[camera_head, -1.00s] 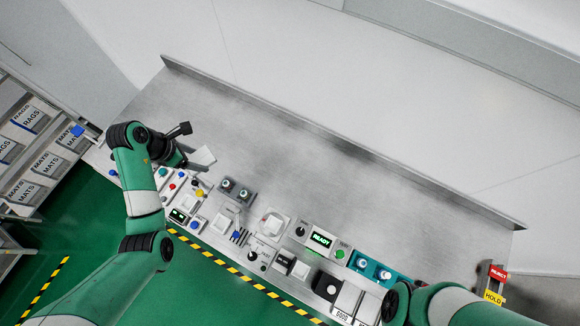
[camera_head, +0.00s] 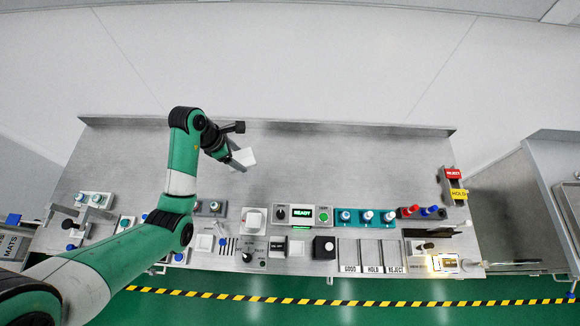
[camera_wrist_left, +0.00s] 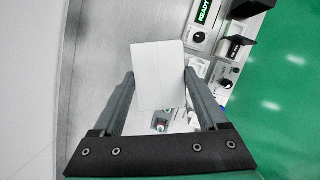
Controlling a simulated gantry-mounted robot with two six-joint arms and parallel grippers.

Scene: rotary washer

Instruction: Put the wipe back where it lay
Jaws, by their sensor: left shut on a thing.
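The wipe is a flat white piece (camera_head: 246,157), held in my left gripper (camera_head: 236,160) over the bare back part of the metal bench (camera_head: 330,150). In the left wrist view the wipe (camera_wrist_left: 158,75) sits between the two fingers of the left gripper (camera_wrist_left: 159,85), which is shut on it. The wipe looks raised above the bench top, but the height is hard to tell. My right gripper is not in view.
Control panels line the bench's front: a READY display (camera_head: 302,214), a teal block with knobs (camera_head: 365,217), and GOOD, HOLD and REJECT trays (camera_head: 372,254). Red and yellow REJECT and HOLD signs (camera_head: 454,184) stand at the right. The back of the bench is clear.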

